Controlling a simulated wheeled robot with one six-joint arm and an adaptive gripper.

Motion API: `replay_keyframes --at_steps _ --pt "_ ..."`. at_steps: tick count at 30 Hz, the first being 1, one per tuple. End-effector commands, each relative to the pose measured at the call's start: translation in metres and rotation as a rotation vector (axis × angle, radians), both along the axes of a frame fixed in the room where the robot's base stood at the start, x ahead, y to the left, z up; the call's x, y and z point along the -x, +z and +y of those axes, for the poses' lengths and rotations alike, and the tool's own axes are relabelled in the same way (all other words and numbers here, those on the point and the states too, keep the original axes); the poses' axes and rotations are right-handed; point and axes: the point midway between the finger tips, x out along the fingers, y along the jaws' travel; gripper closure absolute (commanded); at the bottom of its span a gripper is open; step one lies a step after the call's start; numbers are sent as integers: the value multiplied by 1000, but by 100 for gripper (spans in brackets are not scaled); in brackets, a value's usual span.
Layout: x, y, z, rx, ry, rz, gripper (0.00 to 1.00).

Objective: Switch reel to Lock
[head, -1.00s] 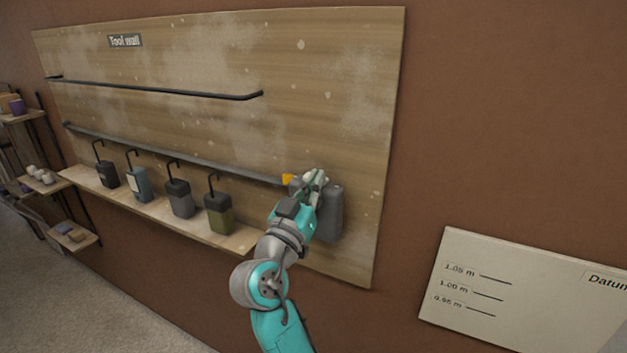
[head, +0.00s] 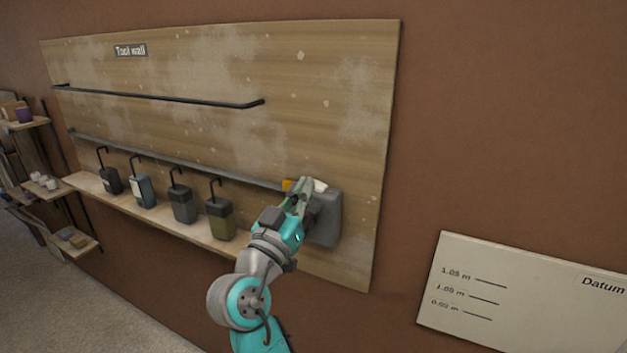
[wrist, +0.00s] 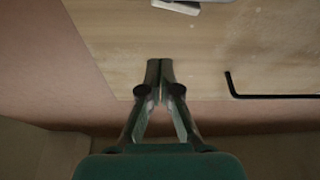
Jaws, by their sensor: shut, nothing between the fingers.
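A grey box (head: 327,222), which looks like the reel, is mounted at the lower right of the wooden tool board (head: 345,100). A small white piece (head: 320,186) shows at its top and a small orange piece (head: 288,185) at its upper left. I cannot read any switch position. My gripper (head: 304,185) is in front of the box's left side and partly hides it; contact cannot be told. In the wrist view my gripper (wrist: 160,78) has its fingertips together, empty, over bare board. A pale piece (wrist: 178,6) is at the top edge, apart from the fingertips.
A lower rail (head: 180,155) and an upper rail (head: 160,96) cross the board. Several hooked containers (head: 182,203) stand along the shelf (head: 150,215) to the left. A Datum panel (head: 520,290) is on the wall at right. A black bent rod (wrist: 270,96) shows in the wrist view.

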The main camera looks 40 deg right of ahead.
Motion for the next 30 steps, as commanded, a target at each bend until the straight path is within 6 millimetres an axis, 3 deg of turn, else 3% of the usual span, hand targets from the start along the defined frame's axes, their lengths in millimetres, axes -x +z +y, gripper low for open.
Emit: replay_keyframes --at_steps 3,9,30 --pt "5 -7 19 0 3 1 100" --pt "11 -13 38 0 1 -1 100" --pt "12 -15 41 1 1 0 100"
